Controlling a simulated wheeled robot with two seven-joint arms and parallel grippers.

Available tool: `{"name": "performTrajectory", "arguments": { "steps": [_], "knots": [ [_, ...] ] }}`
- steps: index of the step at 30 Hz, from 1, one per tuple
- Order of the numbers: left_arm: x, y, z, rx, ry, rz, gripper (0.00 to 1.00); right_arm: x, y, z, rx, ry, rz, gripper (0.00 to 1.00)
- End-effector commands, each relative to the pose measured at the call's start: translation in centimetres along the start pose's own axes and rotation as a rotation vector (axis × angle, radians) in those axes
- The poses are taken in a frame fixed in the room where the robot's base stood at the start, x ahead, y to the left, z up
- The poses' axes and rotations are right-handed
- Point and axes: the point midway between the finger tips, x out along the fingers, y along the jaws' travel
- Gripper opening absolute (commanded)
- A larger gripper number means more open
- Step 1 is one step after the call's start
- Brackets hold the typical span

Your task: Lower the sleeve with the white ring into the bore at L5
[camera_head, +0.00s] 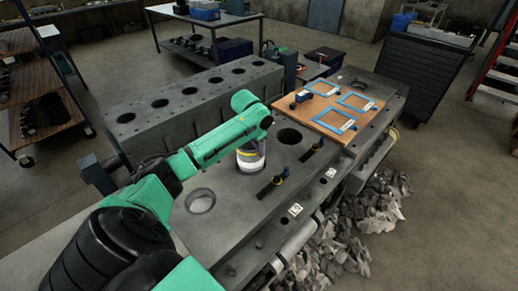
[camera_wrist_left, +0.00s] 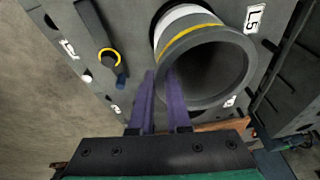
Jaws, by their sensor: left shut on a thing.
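The sleeve (camera_head: 251,158) is a dark grey cylinder with a yellow band and a white ring below it. It stands over a bore in the engine block deck (camera_head: 235,205); how far it reaches into the bore is hard to tell. In the left wrist view the sleeve (camera_wrist_left: 205,62) shows its open top rim, beside the L5 label (camera_wrist_left: 256,18). Dark bore edge shows beside the white ring. My left gripper (camera_wrist_left: 160,74) is shut on the sleeve's wall with its purple fingers. In the head view my green arm hides its fingers. My right gripper is not in view.
An open bore (camera_head: 289,137) lies to the right, and another bore (camera_head: 201,201) to the left. Black bars (camera_head: 272,184) lie along the deck. A wooden board (camera_head: 323,121) with blue frames sits at the right end. A long part with several holes (camera_head: 190,95) stands behind.

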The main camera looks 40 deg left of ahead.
Motion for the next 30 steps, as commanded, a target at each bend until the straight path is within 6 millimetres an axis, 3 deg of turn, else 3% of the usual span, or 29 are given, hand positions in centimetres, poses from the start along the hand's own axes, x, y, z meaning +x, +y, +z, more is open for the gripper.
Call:
{"name": "performTrajectory", "arguments": {
  "steps": [8, 30],
  "knots": [
    [-0.1, -0.1, -0.1, 0.0, 0.006, -0.004, 0.0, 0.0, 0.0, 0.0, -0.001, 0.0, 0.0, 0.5],
    [1.9, 0.0, 0.4, 0.0, 0.005, -0.004, 0.0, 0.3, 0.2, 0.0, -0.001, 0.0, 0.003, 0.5]
  ]
}}
